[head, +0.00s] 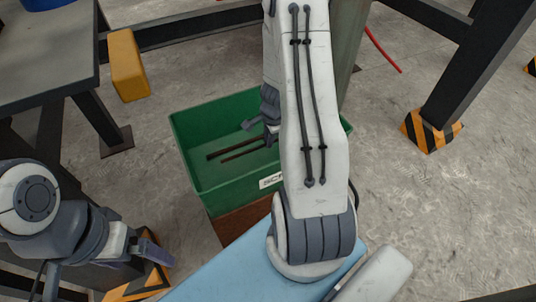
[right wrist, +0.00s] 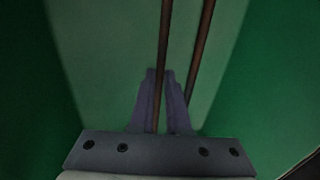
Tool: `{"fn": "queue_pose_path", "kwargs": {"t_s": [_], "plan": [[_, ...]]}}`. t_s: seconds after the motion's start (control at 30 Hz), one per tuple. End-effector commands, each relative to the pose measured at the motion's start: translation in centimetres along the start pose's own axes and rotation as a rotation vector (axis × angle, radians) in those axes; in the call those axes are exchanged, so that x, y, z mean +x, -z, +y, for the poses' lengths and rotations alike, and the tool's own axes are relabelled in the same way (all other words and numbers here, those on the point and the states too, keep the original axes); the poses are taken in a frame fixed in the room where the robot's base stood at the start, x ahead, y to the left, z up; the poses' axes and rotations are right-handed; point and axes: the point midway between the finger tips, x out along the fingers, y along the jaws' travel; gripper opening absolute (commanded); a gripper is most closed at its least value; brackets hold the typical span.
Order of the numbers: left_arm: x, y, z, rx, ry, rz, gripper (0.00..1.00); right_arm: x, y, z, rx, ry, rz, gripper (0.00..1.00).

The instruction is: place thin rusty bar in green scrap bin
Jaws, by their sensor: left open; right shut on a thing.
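The green scrap bin (head: 222,193) stands in the middle of the head view, and its green walls (right wrist: 270,80) fill the right wrist view. Two thin rusty bars lie side by side inside the bin's outline in the head view (head: 232,146). In the right wrist view, my right gripper (right wrist: 162,80) is shut on one thin rusty bar (right wrist: 165,40); a second bar (right wrist: 202,50) runs outside its fingers. My right gripper (head: 254,124) is over the bin, partly hidden by my arm. I cannot tell the held bar's height. My left gripper (head: 150,250) is open at lower left.
A dark post with a striped foot (head: 432,130) is at right. A red cable (head: 383,50) lies on the floor behind. Bare floor is clear at right.

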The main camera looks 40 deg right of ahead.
Motion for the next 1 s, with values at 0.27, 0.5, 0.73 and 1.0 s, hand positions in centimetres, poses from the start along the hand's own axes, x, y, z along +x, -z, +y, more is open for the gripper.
{"fn": "queue_pose_path", "kwargs": {"t_s": [0.27,0.5,0.73,1.0], "plan": [[2.8,-0.1,-0.2,0.000,0.000,0.000,1.00,2.9,0.0,0.5,-0.001,0.001,0.001,0.00],[4.0,-0.2,-0.3,0.000,0.000,0.000,1.00,4.2,0.0,0.7,-0.001,0.002,0.001,0.00],[4.1,-0.2,-0.3,0.000,0.000,0.000,1.00,4.2,0.0,0.8,-0.001,0.002,0.001,0.00],[4.2,-0.2,-0.3,0.000,0.000,0.000,1.00,4.4,0.0,0.9,-0.001,-0.001,0.000,0.44]]}}
